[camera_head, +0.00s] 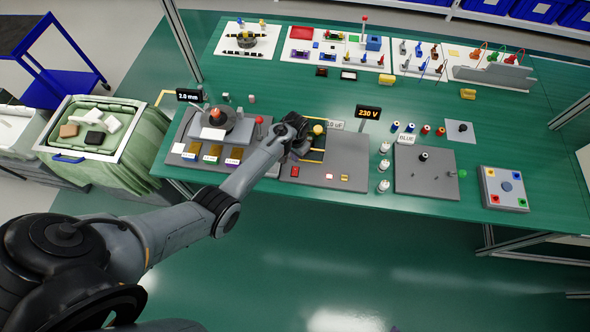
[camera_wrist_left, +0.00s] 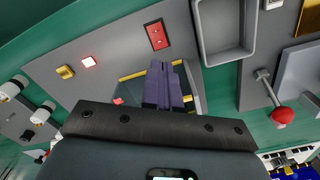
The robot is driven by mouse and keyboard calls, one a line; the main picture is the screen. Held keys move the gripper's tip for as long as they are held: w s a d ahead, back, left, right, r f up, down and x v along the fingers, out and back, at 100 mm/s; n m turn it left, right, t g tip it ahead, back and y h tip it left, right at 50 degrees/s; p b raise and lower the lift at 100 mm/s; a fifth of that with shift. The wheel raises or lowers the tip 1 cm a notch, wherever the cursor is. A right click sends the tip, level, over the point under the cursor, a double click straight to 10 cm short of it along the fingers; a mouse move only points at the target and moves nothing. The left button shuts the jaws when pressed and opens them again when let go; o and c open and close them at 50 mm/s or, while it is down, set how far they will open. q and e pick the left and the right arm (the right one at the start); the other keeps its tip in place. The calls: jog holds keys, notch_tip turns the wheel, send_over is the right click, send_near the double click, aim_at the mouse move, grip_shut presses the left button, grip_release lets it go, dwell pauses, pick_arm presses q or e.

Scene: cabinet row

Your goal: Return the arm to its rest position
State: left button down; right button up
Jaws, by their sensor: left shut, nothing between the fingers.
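My left arm comes in from the left in the head view, reaching over the green workbench (camera_head: 460,100). Its gripper (camera_head: 308,152) is above the grey plate beside the yellow-edged fixture (camera_head: 316,155), partly hidden by the wrist. In the left wrist view the two dark purple fingers (camera_wrist_left: 163,86) are shut together with nothing between them. They point toward the plate between yellow bars. Whether the tips touch anything cannot be told. My right gripper is in neither view.
A grey bin (camera_wrist_left: 224,50) and red-knobbed lever (camera_wrist_left: 282,115) are to the right. A "230 V" sign (camera_head: 368,112) stands nearby. The floor in front is clear.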

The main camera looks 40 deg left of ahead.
pick_arm(q)
jog(key=shift+g, duration=0.7)
jog(key=s+f, duration=0.5)
jog(key=s, duration=0.2)
jog(key=shift+s+f, duration=0.1)
jog(key=shift+f, duration=0.3)
jog(key=s+d+f+m+y, duration=0.1)
jog(key=s+f, duration=0.1)
jog(key=s, duration=0.8)
jog(key=s+d+f+m, duration=0.1)
jog(key=s+d, duration=0.1)
jog(key=s, duration=0.7)
jog(key=s+d+r+t, duration=0.1)
jog(key=s+d+r, duration=0.35)
jog(key=r, duration=0.45)
jog(key=w+d+r+t+p, duration=0.1)
jog(key=r+p, duration=0.5)
jog(key=r, duration=0.9)
jog(key=w+d+r+t+h+p, duration=0.1)
jog(key=r+p, duration=0.6)
jog(key=r, duration=0.8)
jog(key=w+d+t, duration=0.1)
jog(key=d+t, duration=0.1)
jog(key=d, duration=0.1)
jog(key=shift+w+r, duration=0.2)
jog(key=shift+r, duration=0.15)
